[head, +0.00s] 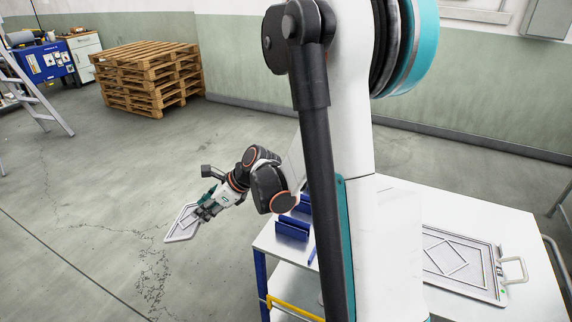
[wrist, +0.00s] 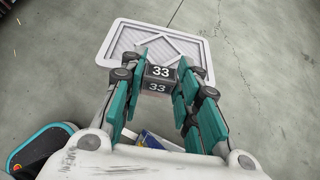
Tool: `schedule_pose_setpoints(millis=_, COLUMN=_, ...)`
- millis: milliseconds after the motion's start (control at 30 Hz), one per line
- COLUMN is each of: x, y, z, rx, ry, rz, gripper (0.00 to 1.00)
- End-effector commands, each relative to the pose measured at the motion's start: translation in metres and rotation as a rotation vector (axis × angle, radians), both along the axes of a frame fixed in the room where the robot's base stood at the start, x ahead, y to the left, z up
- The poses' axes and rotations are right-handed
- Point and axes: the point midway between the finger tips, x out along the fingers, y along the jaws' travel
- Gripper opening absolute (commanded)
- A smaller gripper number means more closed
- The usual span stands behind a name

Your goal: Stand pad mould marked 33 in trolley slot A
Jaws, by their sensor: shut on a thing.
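The pad mould marked 33 is a light grey plate with a raised diamond pattern; in the wrist view (wrist: 120,45) it lies beyond my fingers, and its dark block with the white 33 sits between them. My gripper (wrist: 160,82) is shut on this block. In the head view my gripper (head: 205,208) holds the pad mould (head: 182,224) out over the bare floor, left of the trolley. The trolley (head: 268,240) has a white top, and blue slotted holders (head: 293,222) stand on it. My arm hides part of the trolley, and I cannot read any slot letter.
A similar grey plate (head: 488,285) with a diamond pattern and a handle lies on the white table at the right. Pallets (head: 150,77) are stacked by the back wall. A ladder (head: 38,95) and a blue cabinet (head: 45,62) stand at the far left. The floor between is clear.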

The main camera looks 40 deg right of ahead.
Motion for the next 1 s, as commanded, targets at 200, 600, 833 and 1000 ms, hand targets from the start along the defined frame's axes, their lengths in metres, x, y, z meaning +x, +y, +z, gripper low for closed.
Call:
schedule_pose_setpoints(millis=200, x=-0.013, y=-0.055, z=0.007, rx=-0.290, ry=0.239, rz=0.414, gripper=0.00)
schedule_pose_setpoints(millis=600, x=-0.081, y=-0.179, z=0.051, rx=-1.014, ry=0.350, rz=1.018, gripper=0.00)
schedule_pose_setpoints(millis=833, x=-0.106, y=-0.217, z=0.075, rx=-1.182, ry=0.322, rz=1.099, gripper=0.00)
schedule_pose_setpoints(millis=1000, x=-0.109, y=-0.222, z=0.074, rx=-1.205, ry=0.317, rz=1.109, gripper=0.00)
